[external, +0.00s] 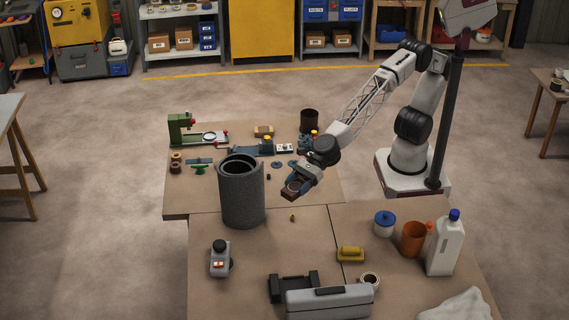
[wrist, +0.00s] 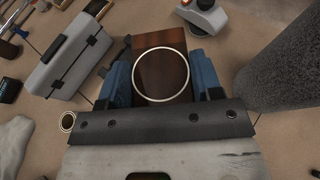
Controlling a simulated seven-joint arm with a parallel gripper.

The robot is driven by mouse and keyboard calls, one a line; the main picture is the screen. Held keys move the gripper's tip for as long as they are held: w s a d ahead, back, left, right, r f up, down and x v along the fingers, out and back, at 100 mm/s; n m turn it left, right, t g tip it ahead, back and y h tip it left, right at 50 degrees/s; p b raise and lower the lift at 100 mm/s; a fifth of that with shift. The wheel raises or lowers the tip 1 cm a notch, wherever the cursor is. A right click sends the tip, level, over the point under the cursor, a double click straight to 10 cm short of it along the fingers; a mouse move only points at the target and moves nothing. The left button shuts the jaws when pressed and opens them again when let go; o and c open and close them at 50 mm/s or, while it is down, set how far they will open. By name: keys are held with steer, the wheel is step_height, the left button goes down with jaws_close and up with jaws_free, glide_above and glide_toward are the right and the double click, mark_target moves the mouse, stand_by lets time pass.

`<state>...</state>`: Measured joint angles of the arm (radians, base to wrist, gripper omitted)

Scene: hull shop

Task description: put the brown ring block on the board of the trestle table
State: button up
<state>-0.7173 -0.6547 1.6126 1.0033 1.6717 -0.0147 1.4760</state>
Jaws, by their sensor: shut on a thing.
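The brown ring block (wrist: 160,40) is a dark reddish-brown block with a pale ring on its face. My gripper (wrist: 161,72) is shut on it, with a blue finger at each side in the wrist view. In the external view the block (external: 291,191) hangs from my gripper (external: 298,184), just right of a grey cylinder; its exact height above the worktop is hard to tell. A table with splayed trestle-like wooden legs (external: 10,108) stands at the left edge, partly cut off. The brown boards of the large middle table (external: 312,228) lie below my gripper.
A tall grey cylinder (external: 242,200) stands close left of my gripper. A green device (external: 182,128), a dark brown cup (external: 310,120), a white bottle (external: 446,243), an orange cup (external: 413,238) and a grey case (external: 328,302) occupy the worktop. Open floor lies between the tables.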

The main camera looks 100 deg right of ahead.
stand_by(0.4)
steer(key=w+d+r+m+t+h, duration=0.1)
steer(key=w+d, duration=0.4)
steer(key=d, duration=0.3)
steer(key=w+d+r+m+t+h, duration=0.1)
steer(key=w+d+m+h, duration=0.1)
steer(key=w+d, duration=0.3)
steer(key=w+d+r+m+h, duration=0.2)
steer(key=w+d, duration=0.3)
steer(key=d, duration=0.7)
steer(key=shift+w+t, duration=0.25)
steer(key=shift+t, duration=0.15)
steer(key=w+d+f+m+h, duration=0.1)
steer(key=w+d+f+h, duration=0.1)
steer(key=d, duration=1.3)
steer(key=w+d+f+m+h, duration=0.1)
steer(key=w+d+f+m, duration=0.1)
steer(key=d, duration=1.4)
steer(key=shift+w+d+h, duration=0.15)
steer(key=shift+w+h, duration=0.25)
steer(key=shift+w, duration=0.1)
